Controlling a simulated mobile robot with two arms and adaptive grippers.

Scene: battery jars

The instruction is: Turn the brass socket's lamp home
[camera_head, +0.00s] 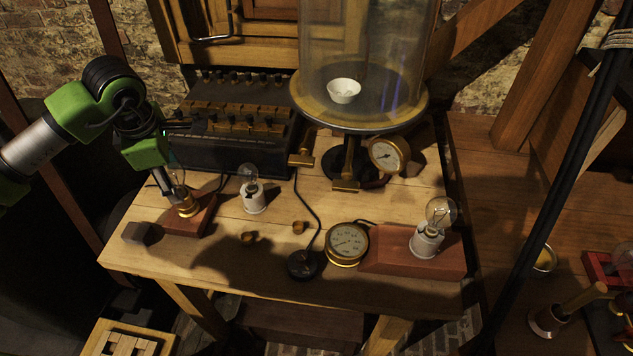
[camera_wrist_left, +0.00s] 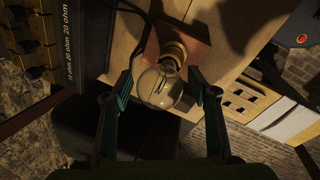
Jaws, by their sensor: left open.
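The brass socket (camera_head: 187,208) stands on a reddish wooden block at the left of the table. It also shows in the wrist view (camera_wrist_left: 173,53). A clear glass lamp (camera_wrist_left: 160,87) sits in it. My left gripper (camera_head: 168,172) is above the socket, pointing down. In the left wrist view its two fingers (camera_wrist_left: 161,90) stand open on either side of the bulb, with a gap visible at both sides. In the head view the bulb is partly hidden by the gripper. My right gripper is not in view.
A second lamp in a white socket (camera_head: 252,197) stands close to the right. Behind is a dark resistance box (camera_head: 225,140).

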